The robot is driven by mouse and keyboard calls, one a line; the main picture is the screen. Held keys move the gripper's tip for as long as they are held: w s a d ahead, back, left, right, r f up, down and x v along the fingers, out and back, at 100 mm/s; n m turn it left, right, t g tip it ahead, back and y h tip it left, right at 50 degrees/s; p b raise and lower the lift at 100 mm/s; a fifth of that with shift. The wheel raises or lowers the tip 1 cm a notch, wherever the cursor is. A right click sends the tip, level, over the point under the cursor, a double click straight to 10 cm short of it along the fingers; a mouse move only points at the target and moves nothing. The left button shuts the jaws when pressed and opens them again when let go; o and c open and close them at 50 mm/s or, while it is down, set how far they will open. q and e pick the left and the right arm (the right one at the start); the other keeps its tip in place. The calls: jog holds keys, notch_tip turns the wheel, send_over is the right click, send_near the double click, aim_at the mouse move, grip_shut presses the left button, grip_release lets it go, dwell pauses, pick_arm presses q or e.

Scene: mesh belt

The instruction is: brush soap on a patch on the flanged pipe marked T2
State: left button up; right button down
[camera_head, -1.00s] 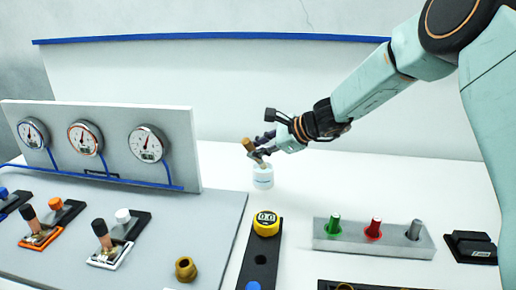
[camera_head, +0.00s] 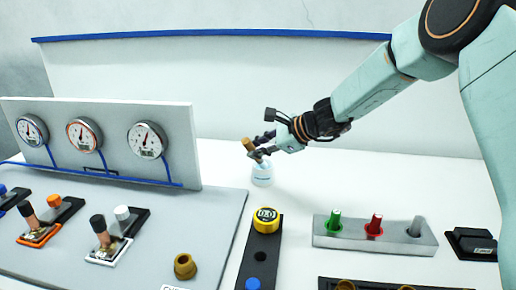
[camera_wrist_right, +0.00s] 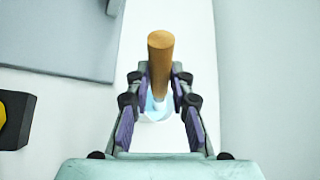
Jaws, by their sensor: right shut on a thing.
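My right gripper (camera_head: 261,150) is shut on a brush with a wooden handle (camera_head: 251,146). The handle also shows between the fingers in the right wrist view (camera_wrist_right: 160,52). The brush is tilted in the head view, with its lower end over or in a small white pot (camera_head: 262,176) with a pale blue label. The bristles are hidden, so their depth in the pot cannot be told. The pot shows partly behind the brush in the wrist view. No T2 marking is readable, and I cannot tell which pipe carries it. My left gripper is not in view.
A gauge panel (camera_head: 180,122) stands at left behind a grey board (camera_head: 200,225) with small valves (camera_head: 103,236) and a brass fitting (camera_head: 185,267). A yellow round device (camera_head: 266,219) sits front centre. A grey rack (camera_head: 330,240) stands at right.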

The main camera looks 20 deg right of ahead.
dwell(0.6)
notch_tip(320, 180, up, 7)
jog(key=p, duration=0.5)
jog(key=shift+p, duration=0.3)
jog(key=shift+f, duration=0.1)
dwell(0.6)
